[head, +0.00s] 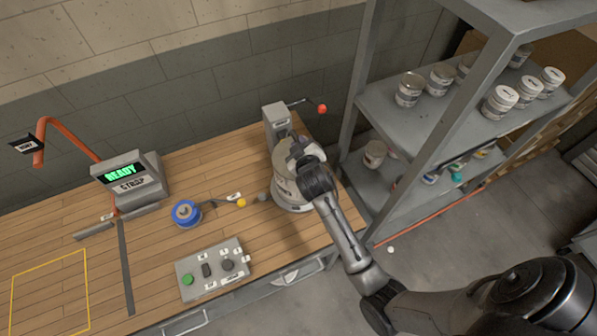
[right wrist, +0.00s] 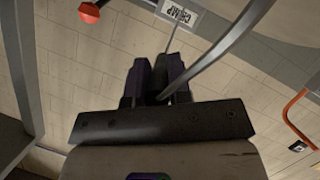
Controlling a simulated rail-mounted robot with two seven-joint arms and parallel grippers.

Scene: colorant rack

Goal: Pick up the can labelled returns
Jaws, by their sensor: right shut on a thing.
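A large pale grey can (head: 289,190) stands on the bench at its right end, beside the crimp station. Dark lettering shows on its side, too small to read, so I cannot confirm the returns label. My right gripper (head: 299,150) is over the top of the can and hides part of it. In the right wrist view the gripper's fingers (right wrist: 160,78) are closed on a thin grey curved handle (right wrist: 222,52). I cannot tell whether the can is lifted. My left gripper is not in view.
The crimp station (head: 276,120) has a red-knobbed lever (head: 321,109) close to my gripper. A grey rack (head: 392,114) with several cans stands at right.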

